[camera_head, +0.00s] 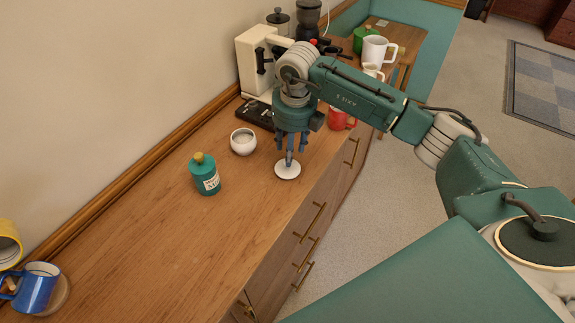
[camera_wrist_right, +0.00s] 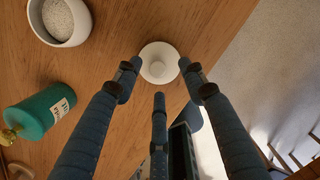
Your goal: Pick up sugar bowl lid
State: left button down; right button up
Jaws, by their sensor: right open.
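The sugar bowl lid (camera_head: 287,171) is a small white disc lying on the wooden counter near its front edge. In the right wrist view the lid (camera_wrist_right: 159,62) shows a round knob at its middle. My right gripper (camera_head: 289,158) points down just above the lid. Its blue fingers (camera_wrist_right: 160,80) are spread around the near part of the lid, with nothing between them that I can see held. The open white sugar bowl (camera_head: 243,142), with pale grains inside (camera_wrist_right: 66,20), stands to the left of the lid. My left gripper is not in view.
A teal labelled bottle with a gold stopper (camera_head: 205,174) stands left of the lid. A red mug (camera_head: 340,118) and a white coffee machine (camera_head: 258,62) stand behind my right gripper. A blue mug (camera_head: 36,287) is at the far left. The counter's middle is clear.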

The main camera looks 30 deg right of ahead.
jog(key=f, duration=0.1)
jog(key=f+p, duration=0.2)
jog(key=shift+a+f, duration=0.25)
jog(key=shift+f, duration=0.05)
jog(key=shift+w+f, duration=0.1)
jog(key=shift+f, duration=0.5)
grip_shut()
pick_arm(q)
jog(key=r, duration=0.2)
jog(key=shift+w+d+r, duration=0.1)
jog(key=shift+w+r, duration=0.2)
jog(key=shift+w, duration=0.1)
pick_arm(e)
jog(key=shift+r, duration=0.15)
